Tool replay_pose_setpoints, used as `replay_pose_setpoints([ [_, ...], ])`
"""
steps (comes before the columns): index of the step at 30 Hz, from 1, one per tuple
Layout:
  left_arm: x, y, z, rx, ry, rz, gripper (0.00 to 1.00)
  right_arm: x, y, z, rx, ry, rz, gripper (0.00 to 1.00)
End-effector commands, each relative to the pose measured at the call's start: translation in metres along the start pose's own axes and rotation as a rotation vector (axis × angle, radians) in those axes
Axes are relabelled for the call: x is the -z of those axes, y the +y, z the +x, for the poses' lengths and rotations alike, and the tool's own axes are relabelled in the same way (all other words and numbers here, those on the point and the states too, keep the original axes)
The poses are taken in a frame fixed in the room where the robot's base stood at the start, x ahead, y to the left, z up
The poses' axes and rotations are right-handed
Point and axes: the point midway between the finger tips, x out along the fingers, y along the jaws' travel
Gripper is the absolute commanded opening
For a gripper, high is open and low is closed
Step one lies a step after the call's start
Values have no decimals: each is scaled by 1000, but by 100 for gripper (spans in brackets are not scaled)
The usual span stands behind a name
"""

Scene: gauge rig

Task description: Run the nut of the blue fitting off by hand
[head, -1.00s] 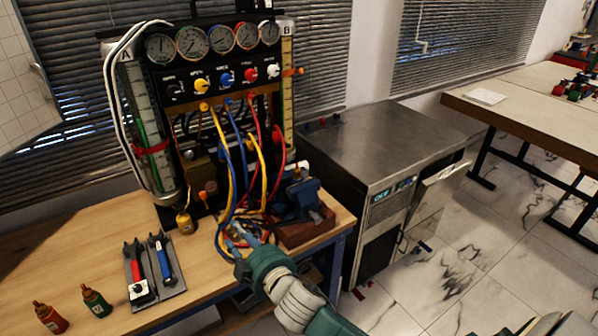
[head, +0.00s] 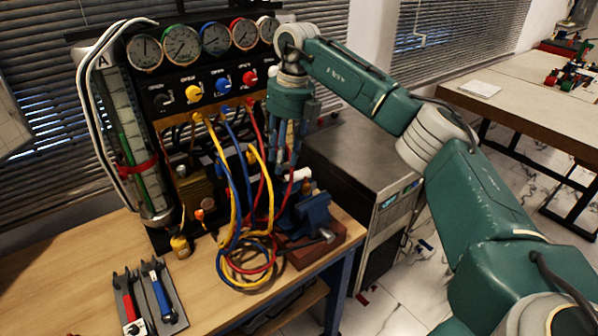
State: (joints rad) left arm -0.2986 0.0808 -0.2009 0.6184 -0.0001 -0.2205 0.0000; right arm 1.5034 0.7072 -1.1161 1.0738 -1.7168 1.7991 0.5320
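My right gripper (head: 284,166) hangs fingers-down in front of the right end of the gauge panel, above the blue vise (head: 314,209). Its fingers overlap, so I cannot tell whether they are open or shut. A blue hose (head: 233,182) runs up to the manifold below the blue knob (head: 223,85). The blue fitting (head: 225,111) seems to be at the top of this hose, left of my gripper and apart from it. Its nut is too small to make out. My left gripper is not in view.
Yellow (head: 217,150) and red (head: 257,140) hoses hang beside the blue one and coil on the wooden bench. Two wrenches, red-handled (head: 128,304) and blue-handled (head: 160,288), lie at the front left. A metal cabinet (head: 345,150) stands right of the bench.

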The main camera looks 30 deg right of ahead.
Motion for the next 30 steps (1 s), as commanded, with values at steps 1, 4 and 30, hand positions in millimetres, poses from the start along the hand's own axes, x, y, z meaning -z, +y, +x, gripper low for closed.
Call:
replay_pose_setpoints([
  [1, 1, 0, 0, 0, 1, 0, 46, 2, -22, -17, 56, 7, 42, 36],
  [4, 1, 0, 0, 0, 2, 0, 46, 7, -49, -34, 123, 25, 93, 36],
  [30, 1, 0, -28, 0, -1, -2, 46, 15, -71, 67, 143, 33, 106, 36],
])
